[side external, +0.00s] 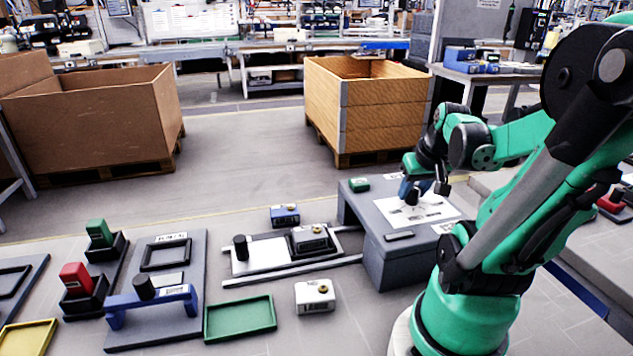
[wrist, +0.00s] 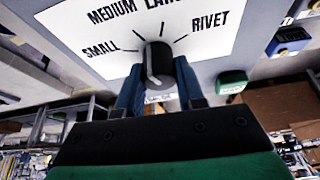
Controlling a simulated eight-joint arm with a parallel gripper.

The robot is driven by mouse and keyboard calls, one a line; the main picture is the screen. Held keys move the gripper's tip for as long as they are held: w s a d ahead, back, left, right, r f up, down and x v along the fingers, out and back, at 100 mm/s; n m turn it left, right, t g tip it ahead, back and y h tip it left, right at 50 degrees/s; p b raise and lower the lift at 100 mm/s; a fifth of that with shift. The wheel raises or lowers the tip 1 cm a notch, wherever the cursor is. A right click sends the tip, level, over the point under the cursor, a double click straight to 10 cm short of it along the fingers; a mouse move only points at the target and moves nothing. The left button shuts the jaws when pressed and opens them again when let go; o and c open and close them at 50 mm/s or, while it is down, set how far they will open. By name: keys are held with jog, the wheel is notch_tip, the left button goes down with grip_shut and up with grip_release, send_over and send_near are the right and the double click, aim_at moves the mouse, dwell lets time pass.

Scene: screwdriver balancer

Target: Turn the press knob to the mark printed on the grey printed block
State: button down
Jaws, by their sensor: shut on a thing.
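The press knob (wrist: 158,65) is dark with a pale line on it, on a white dial plate (wrist: 75,25) with the words SMALL, MEDIUM, RIVET and a partly cut-off word. The line points roughly up toward the MEDIUM side; its exact mark is unclear. My gripper (wrist: 160,82) is shut on the knob, a blue finger at each side. In the side view my gripper (side external: 411,190) is down at the plate (side external: 432,210) on the grey bench.
A green block (side external: 359,184) and a small dark bar (side external: 398,236) lie on the bench (side external: 388,268). A blue block (side external: 285,215) stands left of it. A green tray (side external: 240,318) and a blue bridge fixture (side external: 115,305) are further left. Large wooden crates stand behind.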

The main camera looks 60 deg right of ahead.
aim_at(417, 191)
jog(key=shift+n, duration=0.5)
jog(key=c, duration=0.5)
grip_release()
jog(key=shift+c, duration=0.2)
jog(key=shift+s+a+r, duration=0.1)
jog(key=shift+s+r, duration=0.05)
jog(key=shift+r, duration=0.35)
jog(key=r, duration=0.8)
jog(key=shift+s+a+r, duration=0.25)
jog(key=shift+a+r, duration=0.1)
jog(key=shift+r, duration=0.05)
